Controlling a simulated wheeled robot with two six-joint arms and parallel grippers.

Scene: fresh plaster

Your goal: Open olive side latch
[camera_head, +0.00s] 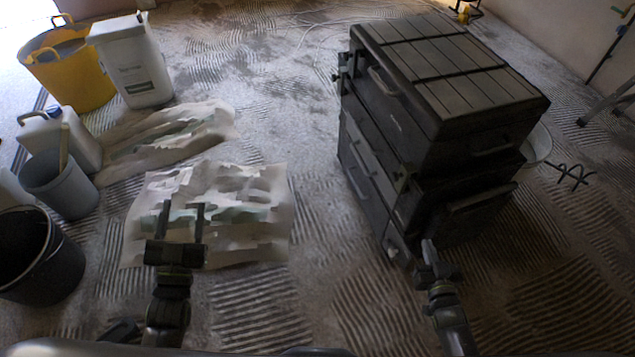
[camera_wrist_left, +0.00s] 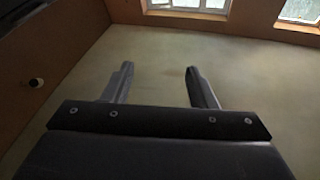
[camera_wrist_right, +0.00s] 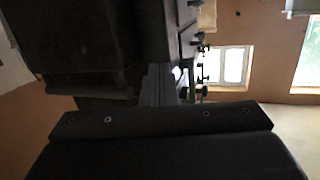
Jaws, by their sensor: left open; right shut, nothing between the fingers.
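A dark stacked tool chest (camera_head: 470,120) stands on the floor right of centre in the head view. Small latch-like fittings (camera_head: 344,70) show at its upper left edge, and a pale fitting (camera_head: 393,252) sits at its lower front corner. I cannot tell which is the olive side latch. My right gripper (camera_head: 428,245) is shut and empty, close to the lower front corner; contact is unclear. In the right wrist view the chest (camera_wrist_right: 90,45) fills the upper left, with dark fittings (camera_wrist_right: 200,68) beyond the fingers. My left gripper (camera_head: 183,210) is open and empty above a stained sheet.
The stained sheet (camera_head: 255,235) and another sheet (camera_head: 190,135) lie left of centre. A yellow tub (camera_head: 75,75), white bucket (camera_head: 135,70), white canister (camera_head: 75,135), grey bucket (camera_head: 65,185) and black bucket (camera_head: 40,260) stand at left. The floor between sheets and chest is clear.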

